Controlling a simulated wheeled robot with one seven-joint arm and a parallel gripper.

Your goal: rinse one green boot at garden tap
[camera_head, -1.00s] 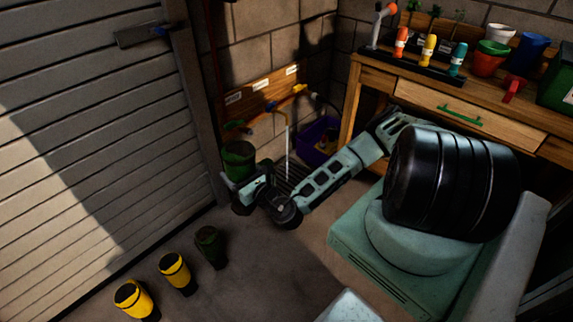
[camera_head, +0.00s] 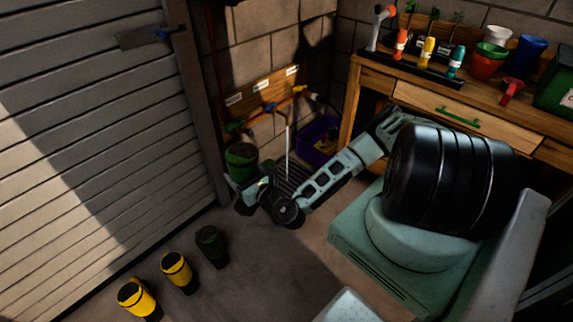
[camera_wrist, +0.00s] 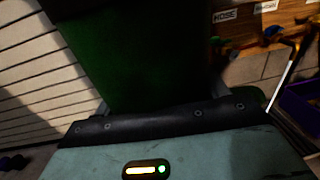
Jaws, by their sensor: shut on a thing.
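My gripper (camera_head: 247,182) is shut on a green boot (camera_head: 240,157), held in front of the wall below the tap board (camera_head: 262,96). The boot also fills the upper middle of the wrist view (camera_wrist: 130,50), dark green, its far end out of view. The board carries a green-handled tap (camera_head: 235,127) nearest the boot, a blue-handled tap (camera_head: 270,107) and a yellow fitting (camera_head: 299,89). A thin pale upright line (camera_head: 287,140) stands right of the boot; I cannot tell whether it is a pipe or water. Another green boot (camera_head: 211,245) stands on the floor.
Two yellow boots (camera_head: 177,271) stand in line with the floor boot. A purple tub (camera_head: 318,140) is at the wall, beside the wooden workbench (camera_head: 440,103) with pots and bottles. A slatted shutter door (camera_head: 90,130) closes the left side. The floor in the middle is clear.

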